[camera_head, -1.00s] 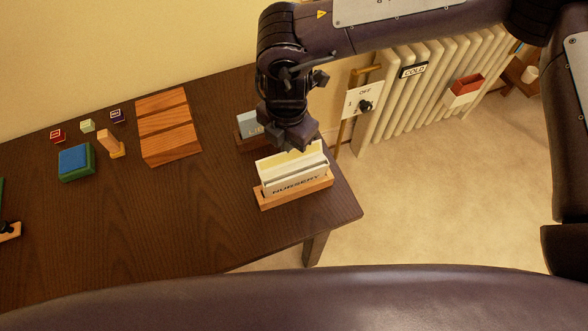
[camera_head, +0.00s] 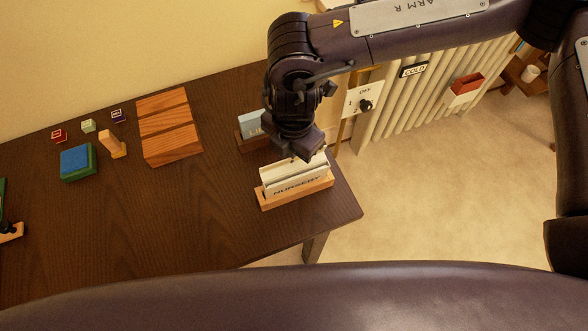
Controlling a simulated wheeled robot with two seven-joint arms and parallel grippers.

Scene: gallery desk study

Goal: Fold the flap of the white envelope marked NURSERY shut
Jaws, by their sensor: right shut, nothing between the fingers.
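The white envelope marked NURSERY (camera_head: 297,185) stands upright in a wooden holder (camera_head: 297,198) near the right end of the dark desk. Its lettered face is towards me. My right gripper (camera_head: 306,157) is shut and empty, pointing down at the envelope's top edge. It covers part of the top and the back, so I cannot tell whether it touches the flap or how far the flap is folded. My left gripper is not in view.
A grey-blue card in a dark holder (camera_head: 250,140) stands just behind. Wooden blocks (camera_head: 170,127), a blue-green pad (camera_head: 77,162) and a wooden stamp (camera_head: 113,145) lie further left. The desk's front middle (camera_head: 180,230) is clear. A radiator (camera_head: 420,100) stands beyond the right end.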

